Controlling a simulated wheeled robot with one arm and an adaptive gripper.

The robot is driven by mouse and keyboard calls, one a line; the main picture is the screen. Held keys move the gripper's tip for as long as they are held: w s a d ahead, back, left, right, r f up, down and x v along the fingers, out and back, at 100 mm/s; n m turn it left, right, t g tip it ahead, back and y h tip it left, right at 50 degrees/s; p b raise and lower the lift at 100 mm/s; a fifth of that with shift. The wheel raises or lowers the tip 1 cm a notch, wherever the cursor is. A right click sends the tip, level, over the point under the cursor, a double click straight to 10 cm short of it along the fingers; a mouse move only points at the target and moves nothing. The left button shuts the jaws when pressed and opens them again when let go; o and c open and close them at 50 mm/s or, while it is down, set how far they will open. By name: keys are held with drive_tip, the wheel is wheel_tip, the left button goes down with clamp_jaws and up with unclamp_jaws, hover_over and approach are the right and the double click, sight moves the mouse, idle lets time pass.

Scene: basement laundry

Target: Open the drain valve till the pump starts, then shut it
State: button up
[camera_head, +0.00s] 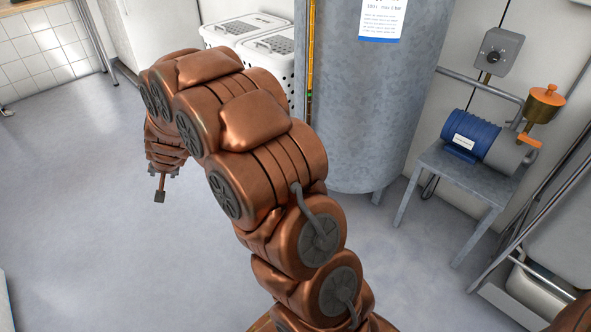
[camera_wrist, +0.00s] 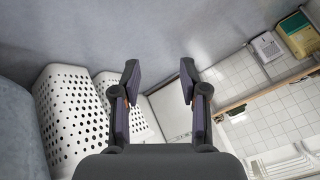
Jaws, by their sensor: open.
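A grey metal tank (camera_head: 375,110) with a white label stands behind my arm. To its right a blue pump (camera_head: 474,136) sits on a small grey metal table (camera_head: 450,180). An orange lever (camera_head: 529,140) shows beside the pump, below a brass fitting with an orange cap (camera_head: 546,95). I cannot tell whether this lever is the drain valve. My arm hides part of the tank's lower left. My gripper (camera_wrist: 159,82) is open and empty in the wrist view.
A grey box with a dial (camera_head: 498,52) is on the wall above the pump. A yellow strip (camera_head: 311,45) with a green mark runs up the tank's left side. White perforated baskets (camera_head: 246,28) stand behind. The floor (camera_head: 70,190) at left is clear.

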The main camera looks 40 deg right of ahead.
drive_tip(key=w+d+f+m+h, duration=0.35)
drive_tip(key=d+f, duration=0.25)
drive_tip(key=d, duration=0.4)
drive_tip(key=w+d+f+m+h, duration=0.3)
drive_tip(key=w+d+f+h, duration=0.15)
drive_tip(key=d, duration=0.45)
drive_tip(key=s+d+f+m+g+h+b, duration=0.1)
drive_tip(key=s+d+f+m+g+h, duration=0.3)
drive_tip(key=s+d, duration=0.45)
drive_tip(key=s+d+f+m+g+h+b, duration=0.15)
drive_tip(key=s+d+f+g+h, duration=0.25)
drive_tip(key=s+d+f+h, duration=0.45)
drive_tip(key=shift+s+d+r+m+y+b, duration=0.15)
drive_tip(key=shift+d+r+y+b, duration=0.25)
drive_tip(key=shift+d, duration=0.65)
drive_tip(key=shift+s+d+r+m+y+b, duration=0.1)
drive_tip(key=shift+s+d+r+y+b, duration=0.3)
drive_tip(key=shift+d, duration=0.65)
drive_tip(key=shift+s+d+r+m+y+b, duration=0.1)
drive_tip(key=shift+d+r+y+b, duration=0.15)
drive_tip(key=shift+d+r+y, duration=0.55)
drive_tip(key=shift+d+f+h, duration=0.2)
drive_tip(key=shift+d+h, duration=0.05)
drive_tip(key=shift+h, duration=0.1)
drive_tip(key=shift+c, duration=0.2)
clamp_jaws()
